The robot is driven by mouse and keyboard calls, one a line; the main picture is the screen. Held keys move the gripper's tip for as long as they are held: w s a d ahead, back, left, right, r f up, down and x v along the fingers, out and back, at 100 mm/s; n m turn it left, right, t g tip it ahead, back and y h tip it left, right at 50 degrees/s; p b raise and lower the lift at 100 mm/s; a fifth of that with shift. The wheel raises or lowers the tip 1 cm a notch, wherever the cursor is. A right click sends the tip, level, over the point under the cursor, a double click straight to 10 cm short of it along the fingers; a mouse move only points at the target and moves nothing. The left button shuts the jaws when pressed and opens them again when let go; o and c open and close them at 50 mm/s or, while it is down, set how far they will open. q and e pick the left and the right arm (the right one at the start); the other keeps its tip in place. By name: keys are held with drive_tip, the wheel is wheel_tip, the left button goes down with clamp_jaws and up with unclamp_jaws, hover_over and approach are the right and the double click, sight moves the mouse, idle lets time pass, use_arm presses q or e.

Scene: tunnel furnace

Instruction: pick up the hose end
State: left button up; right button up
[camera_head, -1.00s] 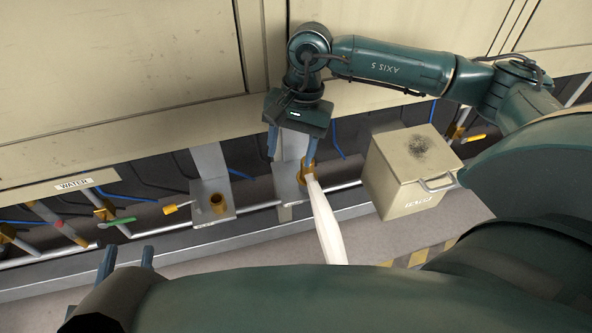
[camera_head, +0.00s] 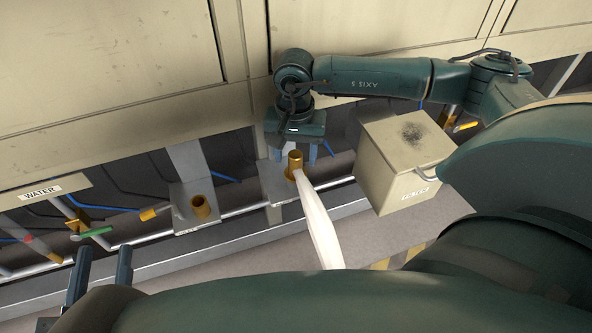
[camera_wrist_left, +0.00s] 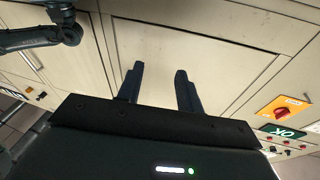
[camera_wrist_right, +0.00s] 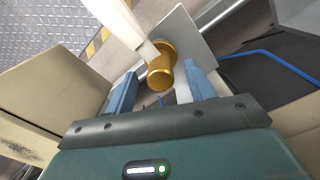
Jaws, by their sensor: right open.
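The hose end is a brass coupling (camera_head: 294,166) on a white hose (camera_head: 320,230), at a grey plate (camera_head: 270,185) in the head view. My right gripper (camera_head: 295,155) is open, with its fingers behind the coupling to either side in that view. In the right wrist view the coupling (camera_wrist_right: 162,68) lies between and slightly beyond the open fingertips (camera_wrist_right: 158,82); I see no clear grip on it. My left gripper (camera_head: 101,264) is open and empty at the lower left; its spread fingers also show in the left wrist view (camera_wrist_left: 159,70).
A beige box (camera_head: 400,165) with a handle stands right of the hose. A second brass fitting (camera_head: 201,207) sits on a plate to the left. Pipes and valves, including a green handle (camera_head: 97,232), lie under the WATER sign (camera_head: 40,193). Furnace panels (camera_head: 110,70) rise behind.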

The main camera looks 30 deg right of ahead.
sight(295, 164)
wheel_tip(295, 164, down, 3)
drive_tip(key=shift+f+b, duration=0.1)
drive_tip(key=shift+b, duration=0.35)
drive_tip(key=shift+f, duration=0.1)
use_arm(q)
drive_tip(key=shift+d, duration=0.15)
use_arm(e)
clamp_jaws()
